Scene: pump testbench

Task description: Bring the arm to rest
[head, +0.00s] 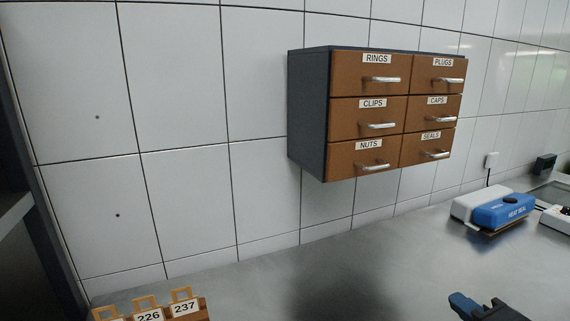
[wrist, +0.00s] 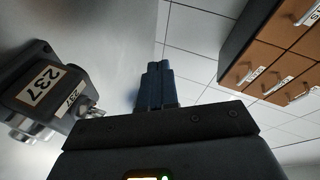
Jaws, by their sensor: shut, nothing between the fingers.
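My gripper (wrist: 158,82) shows in the wrist view with its two blue fingers together, shut and empty. In the head view only a part of my gripper (head: 466,304) shows at the lower right edge, above the metal bench (head: 260,285). Most of my arm is out of the head view.
A wall cabinet (head: 308,118) has brown labelled drawers, all looking closed. A blue and white heat sealer (head: 503,210) stands on the bench at right. Numbered tags (head: 185,307) stand at lower left. A grey unit marked 237 (wrist: 38,92) is left of my gripper.

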